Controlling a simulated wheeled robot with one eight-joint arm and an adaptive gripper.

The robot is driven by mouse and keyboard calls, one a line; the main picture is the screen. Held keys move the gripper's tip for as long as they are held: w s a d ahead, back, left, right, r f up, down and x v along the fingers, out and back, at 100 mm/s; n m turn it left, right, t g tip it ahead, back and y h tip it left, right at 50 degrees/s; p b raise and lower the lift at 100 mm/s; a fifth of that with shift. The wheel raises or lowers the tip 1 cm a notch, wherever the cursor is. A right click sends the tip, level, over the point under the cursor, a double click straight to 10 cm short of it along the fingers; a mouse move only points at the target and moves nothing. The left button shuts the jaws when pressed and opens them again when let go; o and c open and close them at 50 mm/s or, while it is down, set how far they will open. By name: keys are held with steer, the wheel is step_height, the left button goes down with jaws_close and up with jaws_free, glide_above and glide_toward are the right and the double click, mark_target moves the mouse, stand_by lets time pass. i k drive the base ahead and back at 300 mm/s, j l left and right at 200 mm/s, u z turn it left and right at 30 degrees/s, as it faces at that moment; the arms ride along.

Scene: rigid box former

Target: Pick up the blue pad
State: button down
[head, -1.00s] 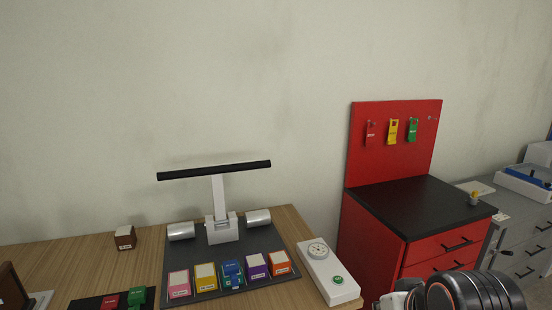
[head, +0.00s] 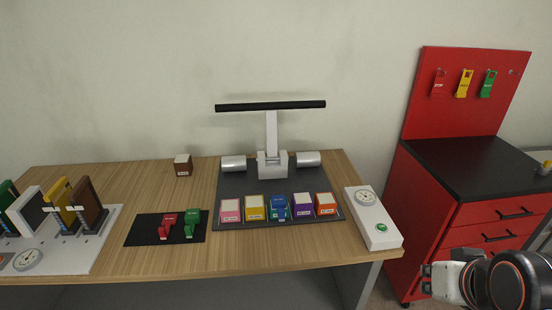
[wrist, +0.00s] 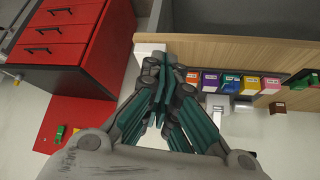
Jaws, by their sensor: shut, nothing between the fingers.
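The blue pad (head: 278,208) appears to be the blue item in the middle of a row of coloured blocks on the dark grey mat (head: 243,185). It stands between a yellow block (head: 254,208) and a purple block (head: 302,206). In the wrist view it shows as a small blue block (wrist: 231,84) right of the fingers. My gripper (head: 427,280) is at the lower right in the head view, in front of the red cabinet and well away from the pad. In the wrist view its teal fingers (wrist: 163,82) are together and empty.
Pink (head: 230,210) and orange (head: 325,204) blocks end the row. A black-handled press (head: 272,165) stands behind it. A white box with a dial (head: 372,222) is at the table's right edge. A small black mat (head: 143,231) holds red and green pieces. The red cabinet (head: 425,220) stands right.

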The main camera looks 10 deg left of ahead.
mark_target(278, 202)
steer(key=i+j, duration=0.15)
steer(key=j, duration=0.25)
steer(key=i+j, duration=0.1)
steer(key=j, duration=0.3)
steer(key=i+j, duration=0.15)
steer(key=j, duration=0.25)
steer(key=i+j, duration=0.1)
steer(key=j, duration=0.35)
